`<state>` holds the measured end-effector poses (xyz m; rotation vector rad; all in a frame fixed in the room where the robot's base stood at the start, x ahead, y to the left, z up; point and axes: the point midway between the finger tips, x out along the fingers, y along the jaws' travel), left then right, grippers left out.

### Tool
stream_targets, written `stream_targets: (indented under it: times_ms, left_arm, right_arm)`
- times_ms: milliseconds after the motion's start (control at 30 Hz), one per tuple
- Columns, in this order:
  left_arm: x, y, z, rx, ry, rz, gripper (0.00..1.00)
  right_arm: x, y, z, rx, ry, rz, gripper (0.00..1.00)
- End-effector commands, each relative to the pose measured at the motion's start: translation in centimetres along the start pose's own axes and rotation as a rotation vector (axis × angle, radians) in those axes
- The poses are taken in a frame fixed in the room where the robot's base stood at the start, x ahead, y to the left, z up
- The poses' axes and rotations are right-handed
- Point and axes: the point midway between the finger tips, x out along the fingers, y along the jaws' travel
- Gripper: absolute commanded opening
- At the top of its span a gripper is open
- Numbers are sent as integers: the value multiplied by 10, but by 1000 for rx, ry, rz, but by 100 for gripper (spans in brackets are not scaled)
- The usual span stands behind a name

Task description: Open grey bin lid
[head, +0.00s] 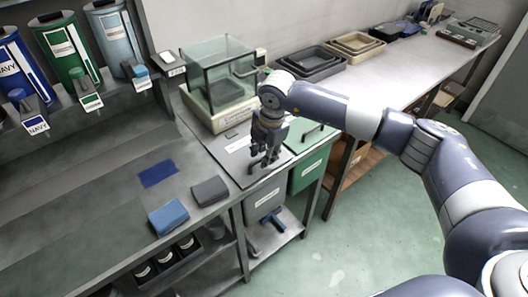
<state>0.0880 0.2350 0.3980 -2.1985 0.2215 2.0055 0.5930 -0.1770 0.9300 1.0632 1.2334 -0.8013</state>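The grey bin lid (229,157) lies flat in the counter above the grey bin (263,202), whose front shows below the counter edge. The lid looks closed. My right gripper (263,162) points down over the right part of this lid, at or just above its handle. The fingers hide most of the handle, and I cannot tell whether they touch it or how far they are open. My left gripper is out of view.
A green lid (301,136) with a dark handle lies right of the grey one, over a green bin (309,169). A clear-walled balance (217,82) stands behind. Blue (168,217) and grey (210,191) folded cloths lie front left. Trays (311,62) stand on the right-hand bench.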

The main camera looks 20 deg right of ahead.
Motion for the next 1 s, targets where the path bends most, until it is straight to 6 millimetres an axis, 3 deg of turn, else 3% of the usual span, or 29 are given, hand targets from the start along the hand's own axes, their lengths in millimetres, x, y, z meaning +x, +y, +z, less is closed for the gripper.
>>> stream_targets:
  times_ms: [33,167,633,1000]
  left_arm:
    - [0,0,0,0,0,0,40]
    - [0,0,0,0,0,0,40]
    - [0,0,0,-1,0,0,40]
    - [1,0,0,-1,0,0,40]
  right_arm:
    - [0,0,0,0,0,0,30]
    - [0,0,0,0,1,0,0]
    - [-9,5,0,0,1,1,0]
    - [-50,42,-1,0,1,10,0]
